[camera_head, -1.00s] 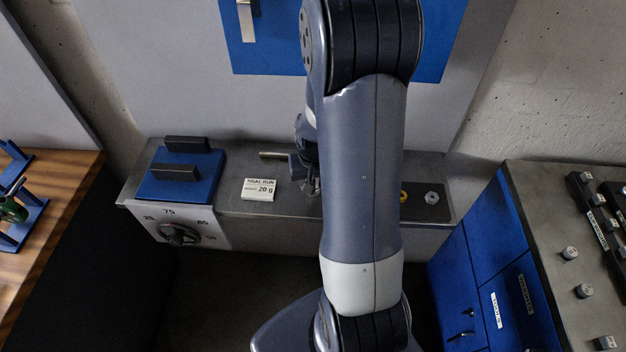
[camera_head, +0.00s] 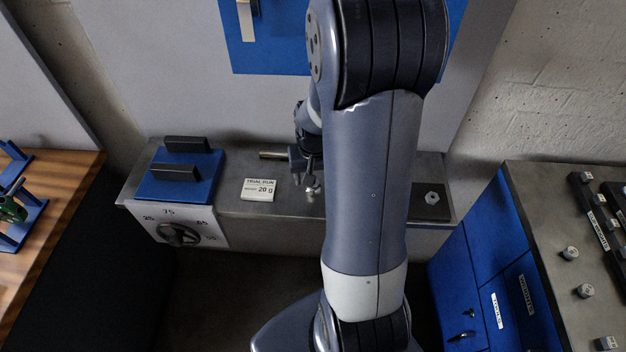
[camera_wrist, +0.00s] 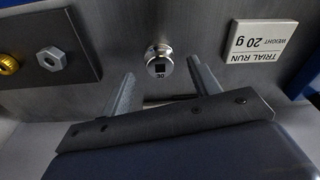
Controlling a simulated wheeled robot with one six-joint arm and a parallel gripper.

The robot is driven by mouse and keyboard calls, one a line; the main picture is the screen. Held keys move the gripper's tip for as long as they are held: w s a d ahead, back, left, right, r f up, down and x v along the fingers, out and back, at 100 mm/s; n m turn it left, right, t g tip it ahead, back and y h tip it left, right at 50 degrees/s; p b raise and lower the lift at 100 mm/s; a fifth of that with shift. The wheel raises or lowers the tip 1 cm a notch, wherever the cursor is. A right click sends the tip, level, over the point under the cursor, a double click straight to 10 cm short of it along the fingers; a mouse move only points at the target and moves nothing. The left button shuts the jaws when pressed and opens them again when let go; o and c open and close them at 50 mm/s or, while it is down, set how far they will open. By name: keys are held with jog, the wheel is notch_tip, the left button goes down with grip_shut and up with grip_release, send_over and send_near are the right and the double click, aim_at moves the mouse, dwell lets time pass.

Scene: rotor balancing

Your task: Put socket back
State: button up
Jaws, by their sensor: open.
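A short silver cylinder with a dark square hole in its end and a "30" marking, which looks like the socket (camera_wrist: 158,60), stands on the grey metal bench in the wrist view. In the head view the socket (camera_head: 312,188) is small, just below my gripper. My gripper (camera_wrist: 161,74) is open and empty. Its two fingertips show to the left and right of the socket, apart from it. In the head view my gripper (camera_head: 308,172) is partly hidden behind my arm.
A "TRIAL RUN 20 g" plate (camera_wrist: 261,42) lies to the right in the wrist view. A dark pad (camera_wrist: 80,30) bears a silver hex nut (camera_wrist: 52,59) and a gold nut (camera_wrist: 8,64). A blue block with black bars (camera_head: 207,180) stands left on the bench (camera_head: 285,205).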

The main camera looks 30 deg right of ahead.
jog(key=shift+s+a+r, duration=0.1)
jog(key=shift+r, duration=0.95)
jog(key=shift+s+r, duration=0.1)
jog(key=shift+r, duration=0.95)
jog(key=shift+f, duration=0.1)
jog(key=f, duration=0.7)
jog(key=shift+w, duration=0.35)
jog(key=shift+w+d+p, duration=0.1)
jog(key=shift+d+p, duration=0.1)
jog(key=shift+p, duration=0.1)
jog(key=shift+s+a+r+b, duration=0.15)
jog(key=shift+s+r+b, duration=0.05)
jog(key=shift+r+b, duration=0.3)
